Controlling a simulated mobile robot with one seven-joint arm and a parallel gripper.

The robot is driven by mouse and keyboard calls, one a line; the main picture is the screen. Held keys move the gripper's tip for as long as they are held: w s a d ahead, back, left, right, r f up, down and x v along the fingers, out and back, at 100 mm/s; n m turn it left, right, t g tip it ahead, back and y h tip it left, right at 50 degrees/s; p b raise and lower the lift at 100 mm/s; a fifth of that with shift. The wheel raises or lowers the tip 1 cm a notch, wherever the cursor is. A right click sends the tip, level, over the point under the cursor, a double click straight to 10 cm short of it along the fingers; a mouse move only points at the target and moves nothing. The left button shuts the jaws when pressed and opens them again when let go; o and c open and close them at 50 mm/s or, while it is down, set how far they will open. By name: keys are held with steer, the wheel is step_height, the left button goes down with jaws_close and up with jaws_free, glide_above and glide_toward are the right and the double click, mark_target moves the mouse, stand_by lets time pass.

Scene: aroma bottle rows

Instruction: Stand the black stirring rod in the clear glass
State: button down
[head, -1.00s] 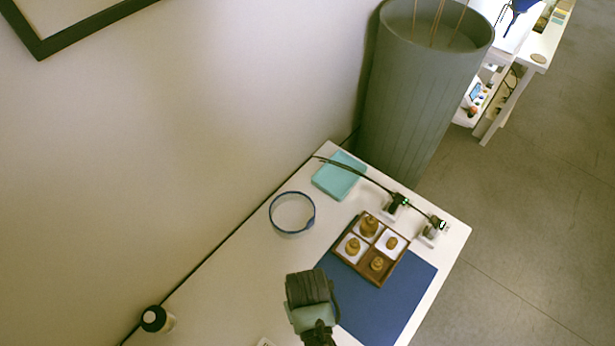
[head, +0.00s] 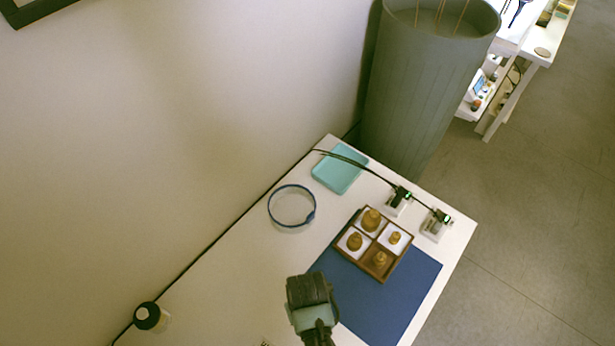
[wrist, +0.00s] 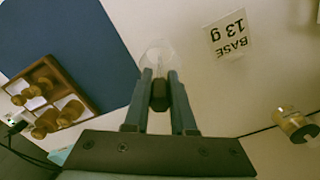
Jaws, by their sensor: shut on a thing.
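My gripper (wrist: 160,90) is shut on a dark, blunt-ended piece, the black stirring rod (wrist: 159,96), seen nearly end-on between the fingers in the wrist view. The clear glass (wrist: 157,50) shows faintly just beyond the fingertips, in line with the rod. I cannot tell whether the rod's far end is inside the glass or above it. In the head view my gripper (head: 312,303) is over the white table, left of the blue mat, and my wrist hides the rod and glass.
A white card marked "BASE 13 g" (wrist: 230,36) lies near the glass. A dark-capped bottle (head: 147,316) stands at the table's left. A wooden tray (head: 349,264) with several amber bottles sits on the blue mat (head: 385,305). A blue-rimmed ring (head: 271,208) and teal tray (head: 340,172) are farther back.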

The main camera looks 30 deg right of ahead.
steer(key=c, duration=0.7)
jaws_free()
step_height(320, 180, up, 13)
stand_by(0.8)
